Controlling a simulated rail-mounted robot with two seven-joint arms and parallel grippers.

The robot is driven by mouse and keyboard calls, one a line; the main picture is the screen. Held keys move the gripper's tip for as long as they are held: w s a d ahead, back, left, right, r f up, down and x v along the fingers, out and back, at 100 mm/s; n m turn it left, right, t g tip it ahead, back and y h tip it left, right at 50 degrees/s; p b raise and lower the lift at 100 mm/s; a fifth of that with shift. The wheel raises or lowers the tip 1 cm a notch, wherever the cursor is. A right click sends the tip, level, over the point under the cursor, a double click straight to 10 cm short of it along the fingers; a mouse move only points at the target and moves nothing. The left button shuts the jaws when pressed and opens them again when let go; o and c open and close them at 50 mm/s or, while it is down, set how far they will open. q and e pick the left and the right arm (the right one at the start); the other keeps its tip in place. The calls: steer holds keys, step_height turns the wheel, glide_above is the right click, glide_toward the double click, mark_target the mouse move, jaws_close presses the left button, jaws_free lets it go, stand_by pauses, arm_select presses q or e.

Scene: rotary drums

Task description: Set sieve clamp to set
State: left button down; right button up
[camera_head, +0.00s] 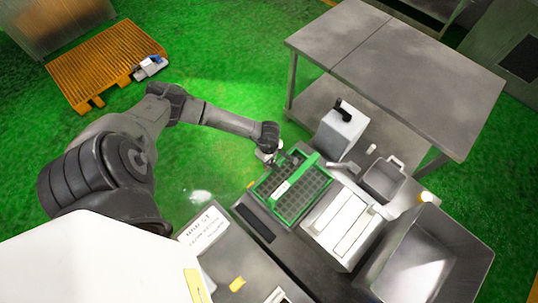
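A green framed sieve (313,203) with a dark grid lies on the grey bench right of centre. A raised green bar (297,172) with a small white label crosses it; I cannot tell for sure whether this bar is the sieve clamp, or how it is set. My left arm comes in from the left, and its gripper (281,158) is at the sieve's far left corner, close to the bar's upper end. The gripper is small and dark here, so its fingers and any contact are unclear. My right gripper is not in view.
A white box with a black handle (341,131) stands behind the sieve. A white ribbed unit (343,226), a small grey pan (382,180) and a large open metal bin (436,256) are to its right. A grey table (400,70) stands behind.

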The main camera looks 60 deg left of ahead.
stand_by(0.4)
arm_select(q)
steer(key=c, duration=1.1)
jaws_free()
steer(key=shift+r+b, duration=0.35)
steer(key=shift+r, duration=6.55)
